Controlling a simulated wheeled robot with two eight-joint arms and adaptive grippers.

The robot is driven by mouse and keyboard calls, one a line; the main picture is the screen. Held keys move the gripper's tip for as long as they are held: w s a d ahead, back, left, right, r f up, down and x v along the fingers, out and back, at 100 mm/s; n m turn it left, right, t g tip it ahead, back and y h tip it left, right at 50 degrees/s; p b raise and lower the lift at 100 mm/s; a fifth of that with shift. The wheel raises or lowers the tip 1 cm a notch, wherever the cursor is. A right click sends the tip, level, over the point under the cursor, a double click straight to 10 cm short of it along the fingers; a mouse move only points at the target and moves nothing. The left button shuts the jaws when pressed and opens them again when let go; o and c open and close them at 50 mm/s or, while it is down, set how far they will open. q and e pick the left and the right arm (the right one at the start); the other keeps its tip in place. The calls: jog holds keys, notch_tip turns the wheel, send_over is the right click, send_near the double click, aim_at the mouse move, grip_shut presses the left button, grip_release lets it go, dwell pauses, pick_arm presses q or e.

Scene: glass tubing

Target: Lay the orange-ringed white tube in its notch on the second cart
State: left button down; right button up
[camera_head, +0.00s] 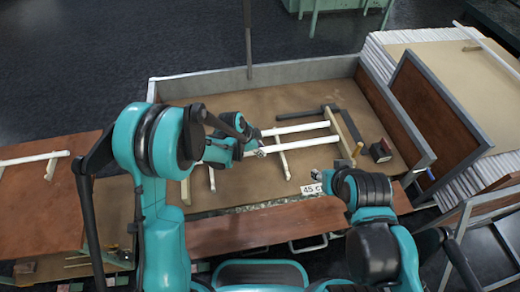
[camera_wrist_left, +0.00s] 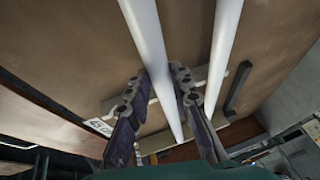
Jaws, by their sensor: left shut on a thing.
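Two long white tubes lie side by side over the walled brown cart (camera_head: 300,69), the upper tube (camera_head: 300,128) and the lower tube (camera_head: 300,143). My left gripper (camera_head: 258,150) is at the lower tube. In the left wrist view, my left gripper's fingers (camera_wrist_left: 158,100) stand on both sides of this tube (camera_wrist_left: 146,35), shut on it; the other tube (camera_wrist_left: 222,45) runs alongside, outside the fingers. I cannot make out an orange ring. My right gripper (camera_head: 318,174) is low at the cart's front; its opening is too small to tell.
Wooden notched supports (camera_head: 346,130) cross under the tubes. A white label (camera_head: 311,189) and a small dark red block (camera_head: 380,151) are nearby. Another white tube (camera_head: 30,159) lies on the left table; one more (camera_head: 485,42) is at the upper right. A brown panel (camera_head: 438,108) leans at right.

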pick_arm(q)
jog(key=shift+f+b, duration=0.55)
jog(key=shift+b, duration=0.05)
jog(key=c, duration=1.3)
grip_release()
jog(key=shift+c, duration=0.2)
